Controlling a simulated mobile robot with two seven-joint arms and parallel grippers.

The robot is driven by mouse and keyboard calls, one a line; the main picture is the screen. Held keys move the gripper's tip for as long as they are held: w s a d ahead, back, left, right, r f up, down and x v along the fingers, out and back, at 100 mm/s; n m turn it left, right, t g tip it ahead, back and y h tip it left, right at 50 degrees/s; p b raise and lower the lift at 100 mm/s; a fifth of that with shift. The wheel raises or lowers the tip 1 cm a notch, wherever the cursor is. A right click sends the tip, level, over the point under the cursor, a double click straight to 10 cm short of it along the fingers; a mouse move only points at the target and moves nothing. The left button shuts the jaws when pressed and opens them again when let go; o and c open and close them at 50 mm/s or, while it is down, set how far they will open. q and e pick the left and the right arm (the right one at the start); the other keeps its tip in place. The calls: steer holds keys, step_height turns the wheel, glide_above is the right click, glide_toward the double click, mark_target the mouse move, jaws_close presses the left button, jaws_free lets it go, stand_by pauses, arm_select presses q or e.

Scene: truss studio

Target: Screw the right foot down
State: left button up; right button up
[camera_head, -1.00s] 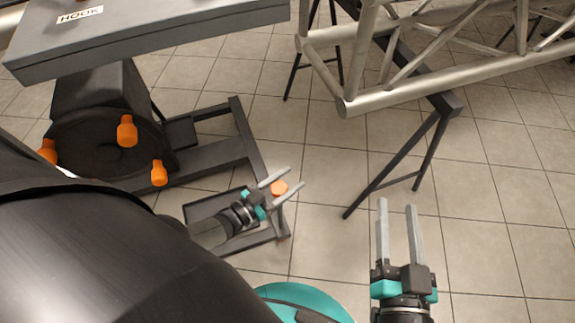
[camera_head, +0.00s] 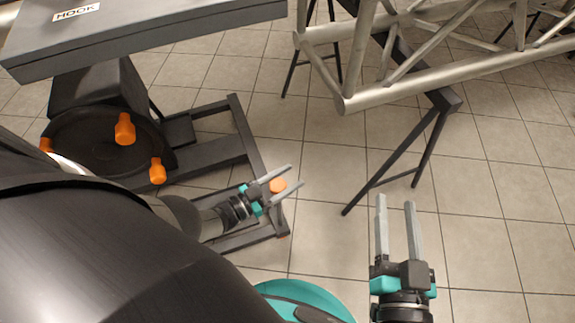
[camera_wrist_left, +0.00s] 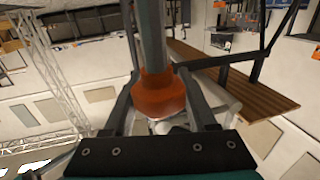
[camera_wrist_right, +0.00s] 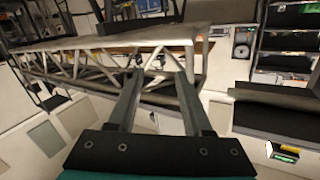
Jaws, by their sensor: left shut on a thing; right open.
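The right foot shows as an orange knob (camera_head: 277,186) at the outer right end of the dark base frame (camera_head: 245,140) on the floor. My left gripper (camera_head: 290,177) is shut on this knob, with one finger on each side of it. In the left wrist view the orange knob (camera_wrist_left: 160,97) sits between the fingers, below a grey post. My right gripper (camera_head: 396,203) is open and empty over bare floor, and its spread fingers also show in the right wrist view (camera_wrist_right: 157,85).
More orange knobs (camera_head: 125,129) stand around the dark column base at left. A silver truss (camera_head: 420,90) rests on a dark trestle (camera_head: 405,150) at upper right. Tiled floor is clear around my right gripper.

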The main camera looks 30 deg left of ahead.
arm_select(q)
steer(key=shift+w+d+r, duration=0.1)
steer(key=shift+w+r, duration=0.05)
steer(key=shift+r, duration=0.05)
steer(key=o, duration=1.4)
steer(key=shift+c, duration=0.2)
steer(key=shift+f, duration=0.1)
steer(key=v, duration=0.8)
steer(key=shift+s+p, duration=0.35)
glide_toward(271, 190)
steer(key=shift+w, duration=0.1)
arm_select(e)
steer(key=shift+w+d+f+g, duration=0.1)
steer(key=shift+f+g, duration=0.05)
steer(key=shift+g, duration=0.15)
